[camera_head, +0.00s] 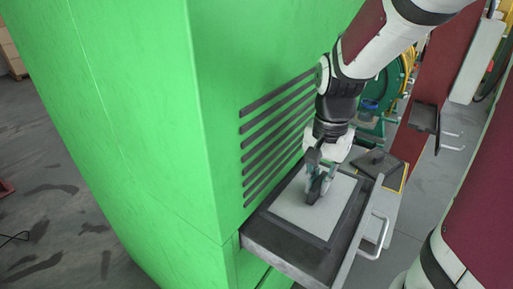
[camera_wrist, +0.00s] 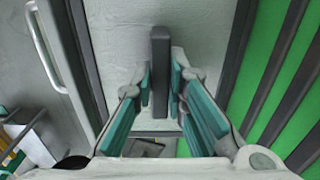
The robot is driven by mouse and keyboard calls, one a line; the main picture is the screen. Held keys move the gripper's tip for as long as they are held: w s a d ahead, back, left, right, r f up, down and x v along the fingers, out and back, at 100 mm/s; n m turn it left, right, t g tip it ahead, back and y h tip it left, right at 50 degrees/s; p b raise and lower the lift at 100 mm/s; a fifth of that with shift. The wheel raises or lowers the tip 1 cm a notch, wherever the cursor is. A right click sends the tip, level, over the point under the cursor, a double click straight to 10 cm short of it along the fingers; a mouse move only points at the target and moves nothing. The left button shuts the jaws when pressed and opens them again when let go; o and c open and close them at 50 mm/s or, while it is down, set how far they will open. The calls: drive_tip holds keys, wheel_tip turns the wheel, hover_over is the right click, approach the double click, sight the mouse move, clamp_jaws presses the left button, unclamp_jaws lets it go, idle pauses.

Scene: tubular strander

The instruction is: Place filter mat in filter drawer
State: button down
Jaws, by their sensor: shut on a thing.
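The filter mat (camera_head: 293,211) is a pale grey rectangular sheet, lying within the outline of the open dark filter drawer (camera_head: 283,251). The drawer sticks out of the green cabinet. My gripper (camera_head: 317,192) points down over the mat and is shut on its dark upright grip tab. In the wrist view the tab (camera_wrist: 159,70) stands between my gripper's teal-padded fingers (camera_wrist: 160,88), with the pale mat (camera_wrist: 205,40) behind it. I cannot tell whether the mat rests fully on the drawer bottom. My fingers hide part of the mat.
The green cabinet (camera_head: 150,110) with dark vent slats (camera_head: 270,130) stands close beside the drawer. The drawer's front handle (camera_head: 378,238) faces right. A dark plate-like item (camera_head: 377,163) lies on a surface behind the drawer. A dark red post (camera_head: 415,125) stands farther back.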

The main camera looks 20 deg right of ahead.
sight(315, 199)
wheel_tip(315, 199, down, 6)
drive_tip(key=shift+r, duration=0.15)
drive_tip(key=shift+w+a, duration=0.1)
drive_tip(key=shift+w, duration=0.05)
drive_tip(key=shift+f, duration=0.25)
drive_tip(key=c, duration=1.6)
unclamp_jaws()
